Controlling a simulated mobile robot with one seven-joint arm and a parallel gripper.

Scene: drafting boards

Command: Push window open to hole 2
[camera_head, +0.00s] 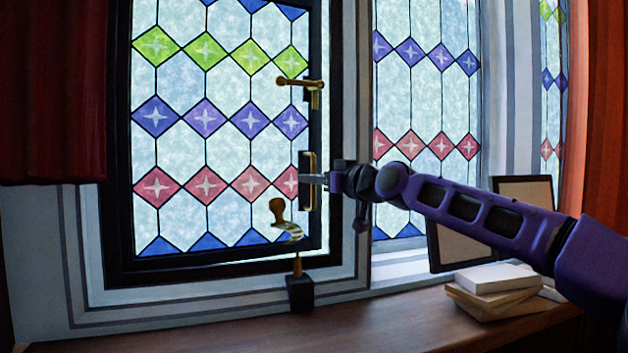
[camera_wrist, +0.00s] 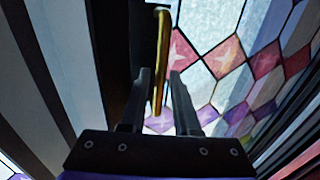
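The stained-glass window (camera_head: 207,160) has a dark frame, with a bright strip along its lower right edge. A brass latch (camera_head: 300,86) is on the right side of its frame. Below it is an upright brass pull handle (camera_head: 305,180), also seen in the wrist view (camera_wrist: 161,60). A curved brass stay with a knob (camera_head: 284,219) stands over a peg on a black block (camera_head: 300,292); I cannot make out its holes. My gripper (camera_head: 314,179) is at the pull handle. In the wrist view its fingers (camera_wrist: 159,74) are apart, with the handle between them and gaps on both sides.
A wooden sill (camera_head: 390,325) runs below the window. Stacked books (camera_head: 497,284) and a framed panel (camera_head: 460,248) stand at the right, under my arm. A red curtain (camera_head: 52,90) hangs at the left and an orange one (camera_head: 606,110) at the right.

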